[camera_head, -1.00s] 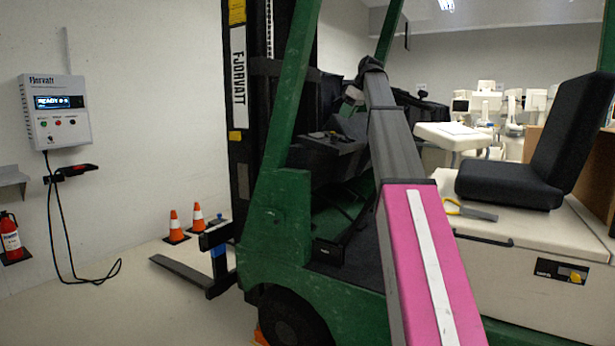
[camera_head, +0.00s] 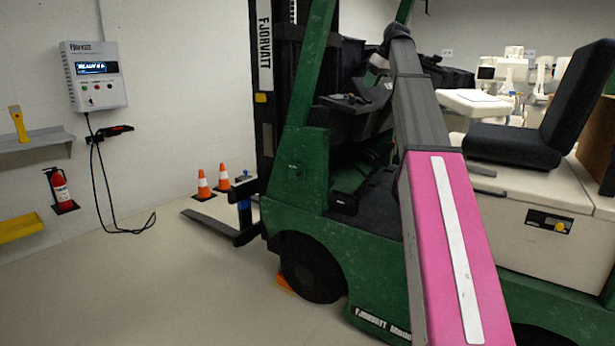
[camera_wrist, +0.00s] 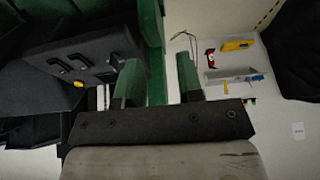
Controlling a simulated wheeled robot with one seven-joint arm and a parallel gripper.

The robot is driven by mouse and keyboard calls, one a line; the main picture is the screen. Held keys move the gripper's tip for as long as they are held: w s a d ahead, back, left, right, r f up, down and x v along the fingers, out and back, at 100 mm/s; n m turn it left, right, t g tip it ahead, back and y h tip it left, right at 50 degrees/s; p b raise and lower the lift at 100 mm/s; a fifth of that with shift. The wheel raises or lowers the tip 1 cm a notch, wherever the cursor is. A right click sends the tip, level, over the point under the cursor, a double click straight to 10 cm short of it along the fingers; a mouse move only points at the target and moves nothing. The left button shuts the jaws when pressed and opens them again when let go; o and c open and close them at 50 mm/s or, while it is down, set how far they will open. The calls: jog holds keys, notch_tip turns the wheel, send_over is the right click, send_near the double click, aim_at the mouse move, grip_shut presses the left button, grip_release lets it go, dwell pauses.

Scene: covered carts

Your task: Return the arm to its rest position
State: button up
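My arm stretches forward and up over the forklift in the head view, with its pink link (camera_head: 465,260) nearest and dark grey links (camera_head: 418,110) beyond. Its far end shows small and dark near the forklift's mast and cab, and I cannot make out the fingers there. In the wrist view my gripper (camera_wrist: 158,80) has two green-tipped fingers standing apart with nothing visible between them. The wrist view looks past the fingers at the forklift's dark parts on the left and the pale floor and wall on the right.
The green forklift (camera_head: 270,212) fills the middle, close to my arm. Its black seat (camera_head: 510,146) is right of the arm. A wall charger (camera_head: 95,92), shelf (camera_head: 40,148), fire extinguisher (camera_head: 60,190) and cones (camera_head: 204,186) are left. Floor at front left is clear.

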jog(key=s+a+f+m+h, duration=0.1)
jog(key=s+f+m, duration=0.15)
jog(key=f, duration=1.15)
jog(key=s+a+f+m+g, duration=0.15)
jog(key=s+f, duration=0.25)
jog(key=f, duration=1)
jog(key=s+f+m+h, duration=0.1)
jog(key=s+f+m, duration=0.15)
jog(key=f, duration=1.15)
jog(key=s+a+f+m+g+h, duration=0.1)
jog(key=s+f+m, duration=0.3)
jog(key=s+f, duration=2.1)
jog(key=shift+a+f+g+h, duration=0.35)
jog(key=shift+f+h, duration=0.45)
jog(key=shift+f, duration=0.15)
jog(key=shift+o, duration=0.4)
